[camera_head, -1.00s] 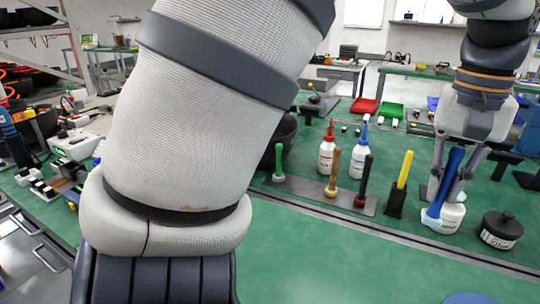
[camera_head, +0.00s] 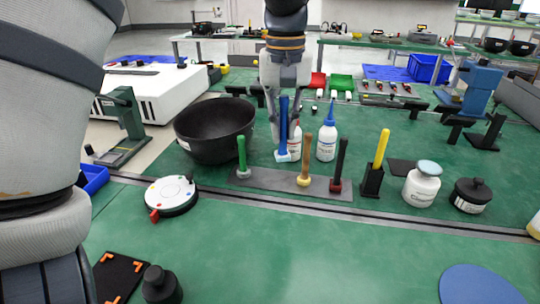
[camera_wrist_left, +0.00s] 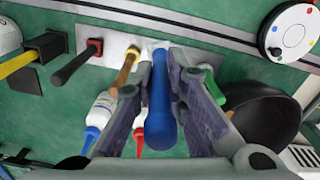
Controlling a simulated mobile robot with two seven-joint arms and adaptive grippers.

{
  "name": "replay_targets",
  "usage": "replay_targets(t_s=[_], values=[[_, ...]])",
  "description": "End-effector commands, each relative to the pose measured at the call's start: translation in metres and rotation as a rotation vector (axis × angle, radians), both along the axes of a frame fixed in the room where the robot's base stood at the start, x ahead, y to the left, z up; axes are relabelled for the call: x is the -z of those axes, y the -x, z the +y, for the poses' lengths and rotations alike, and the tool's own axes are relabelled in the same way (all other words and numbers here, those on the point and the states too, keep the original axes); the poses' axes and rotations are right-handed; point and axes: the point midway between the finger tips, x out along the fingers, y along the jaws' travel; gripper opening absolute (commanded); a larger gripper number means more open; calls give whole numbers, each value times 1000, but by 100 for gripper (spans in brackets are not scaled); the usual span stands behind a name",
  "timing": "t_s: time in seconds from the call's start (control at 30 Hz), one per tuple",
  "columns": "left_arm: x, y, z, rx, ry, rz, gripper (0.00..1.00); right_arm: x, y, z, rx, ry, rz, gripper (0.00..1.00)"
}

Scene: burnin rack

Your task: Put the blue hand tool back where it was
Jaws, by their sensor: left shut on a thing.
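The blue hand tool (camera_head: 283,117) is a hammer with a dark blue handle and a light blue head. It hangs about upright, head down, in my left gripper (camera_head: 284,132), which is shut on its handle. In the left wrist view the blue handle (camera_wrist_left: 161,110) lies between both fingers. The tool is over or just behind the grey holder strip (camera_head: 262,182), between the green-handled tool (camera_head: 242,152) and the wooden-handled tool (camera_head: 306,156). I cannot tell whether its head touches the strip. My right gripper is not in view.
A black-and-red tool (camera_head: 340,165) stands at the strip's right part. A black bowl (camera_head: 215,130) is at left; a blue-capped bottle (camera_head: 327,142) and a red-capped bottle (camera_head: 296,143) stand behind. A yellow-handled tool (camera_head: 381,149) sits in a black block. The front table is mostly clear.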

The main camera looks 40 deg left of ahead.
Motion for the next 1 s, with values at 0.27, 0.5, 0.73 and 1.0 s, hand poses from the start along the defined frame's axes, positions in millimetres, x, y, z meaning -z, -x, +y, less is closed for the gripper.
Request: replay_targets(t_s=[0.27,0.5,0.73,1.0], values=[[58,-26,41,0,1,14,0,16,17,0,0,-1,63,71],[86,-31,50,1,1,11,0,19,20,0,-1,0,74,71],[97,-31,50,2,0,3,0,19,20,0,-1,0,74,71],[100,-31,50,1,0,3,28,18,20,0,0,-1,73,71]])
